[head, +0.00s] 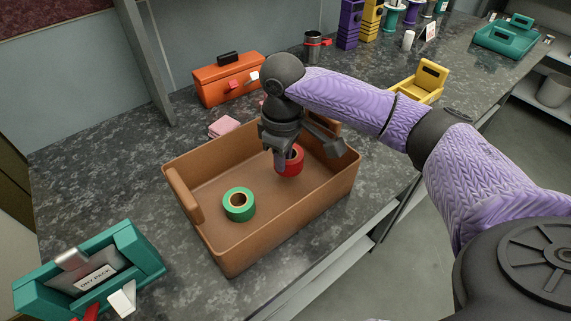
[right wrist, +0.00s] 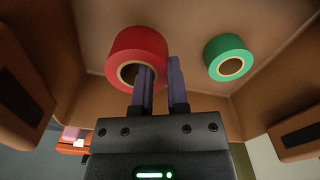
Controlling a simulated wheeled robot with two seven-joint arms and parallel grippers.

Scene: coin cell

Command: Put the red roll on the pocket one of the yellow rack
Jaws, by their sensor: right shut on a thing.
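The red roll (head: 291,161) is in the brown bin (head: 178,196), at its right part. My right gripper (head: 279,167) reaches down into the bin and is shut on the red roll's wall. In the right wrist view, one finger of the gripper (right wrist: 160,85) is inside the hole of the red roll (right wrist: 136,50) and the other is outside it. I cannot tell whether the roll touches the bin floor. A tall yellow rack (head: 371,18) stands at the back; its pockets are too small to make out. My left gripper is not in view.
A green roll (head: 239,205) lies in the bin. A yellow handled box (head: 420,82) is behind my right arm. A purple rack (head: 349,24) stands beside the yellow one. An orange box (head: 226,80) is behind the bin, a teal carrier (head: 90,265) front left.

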